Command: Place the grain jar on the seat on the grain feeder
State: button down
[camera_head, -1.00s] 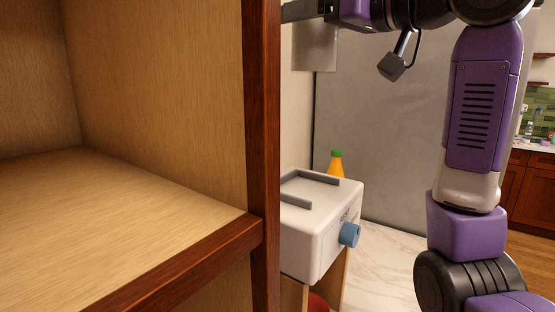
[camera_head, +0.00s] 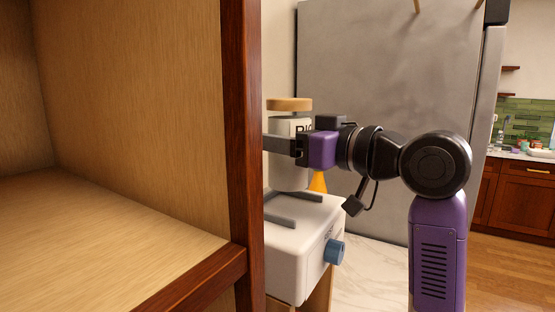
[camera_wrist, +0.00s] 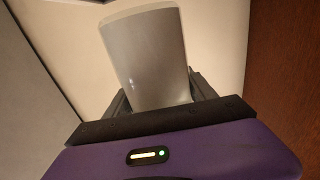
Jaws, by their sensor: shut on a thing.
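The grain jar (camera_head: 291,172) is a pale, upright container with a wooden lid and dark lettering, partly hidden by my gripper and the wooden post. My gripper (camera_head: 280,144) is shut on the jar. In the wrist view the pale jar (camera_wrist: 147,58) stands between the fingers of my gripper (camera_wrist: 158,98). The grain feeder (camera_head: 300,240) is a white box with a blue knob (camera_head: 334,252) on its front. Its seat has two grey rails (camera_head: 296,211) on top. The jar is at or just above the back of the seat; I cannot tell whether it touches.
A wooden shelf unit (camera_head: 120,237) fills the left, and its dark red post (camera_head: 241,150) hides part of the feeder. An orange bottle (camera_head: 318,182) stands behind the feeder. A large grey fridge (camera_head: 390,70) is at the back. Pale counter surface (camera_head: 372,270) is clear to the right.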

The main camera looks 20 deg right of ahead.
aim_at(279, 160)
jog(key=shift+f, duration=1.95)
jog(key=shift+f, duration=0.1)
jog(key=shift+c, duration=1.5)
grip_release()
jog(key=shift+s+d, duration=0.1)
jog(key=shift+s, duration=0.05)
jog(key=b+v, duration=0.1)
jog(key=v, duration=1)
jog(key=shift+s+b, duration=0.3)
jog(key=shift+s, duration=0.05)
jog(key=shift+d, duration=0.15)
